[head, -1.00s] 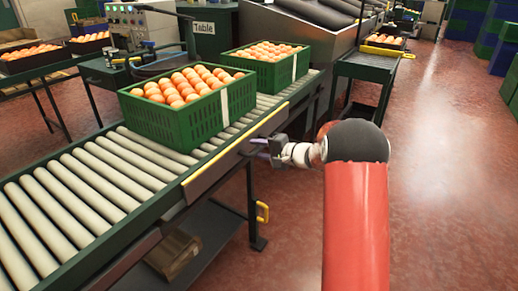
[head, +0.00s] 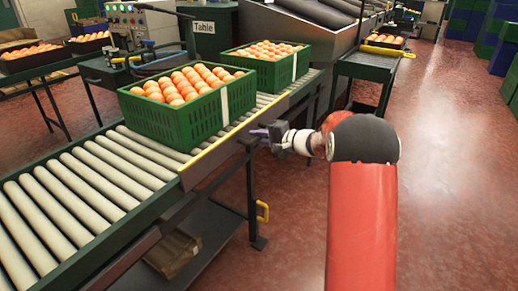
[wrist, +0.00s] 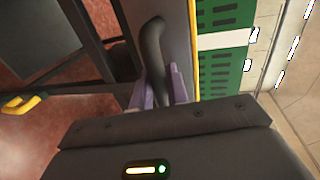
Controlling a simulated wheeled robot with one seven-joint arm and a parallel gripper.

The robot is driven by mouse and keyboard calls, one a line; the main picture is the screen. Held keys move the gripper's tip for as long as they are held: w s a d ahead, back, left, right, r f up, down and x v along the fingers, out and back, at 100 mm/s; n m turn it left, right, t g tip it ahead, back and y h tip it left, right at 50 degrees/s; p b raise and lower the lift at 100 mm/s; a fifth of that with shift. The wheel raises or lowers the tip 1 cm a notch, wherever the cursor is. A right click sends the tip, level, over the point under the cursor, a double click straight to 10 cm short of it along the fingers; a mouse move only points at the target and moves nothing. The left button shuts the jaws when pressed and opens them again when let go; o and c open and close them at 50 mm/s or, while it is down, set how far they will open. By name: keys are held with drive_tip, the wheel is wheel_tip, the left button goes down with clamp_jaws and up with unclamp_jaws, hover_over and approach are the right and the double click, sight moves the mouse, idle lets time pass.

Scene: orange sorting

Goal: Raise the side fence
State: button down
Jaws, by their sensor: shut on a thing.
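The side fence (head: 219,158) is a dark grey panel with a yellow top edge, along the near side of the roller conveyor. In the head view its yellow edge stands at about the lower part of the near orange crate. My gripper (head: 264,136) is at the fence's outer face, towards its far end. In the wrist view the fence (wrist: 177,45) runs beside the crate, and my gripper (wrist: 158,90) is shut on its dark curved handle (wrist: 152,45). The fingers hide the handle's lower part.
A green crate of oranges (head: 198,122) stands on the rollers (head: 75,198) just behind the fence, with another crate (head: 285,73) farther along. A yellow handle (head: 262,211) sticks out at the conveyor's leg. The red floor to the right is clear.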

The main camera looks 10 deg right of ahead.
sight(247, 127)
drive_tip(key=shift+r, duration=1.7)
drive_tip(key=c, duration=1.4)
unclamp_jaws()
drive_tip(key=shift+c, duration=0.2)
drive_tip(key=shift+s+d, duration=0.2)
drive_tip(key=shift+d, duration=0.05)
drive_tip(key=b+v, duration=0.1)
drive_tip(key=v, duration=0.6)
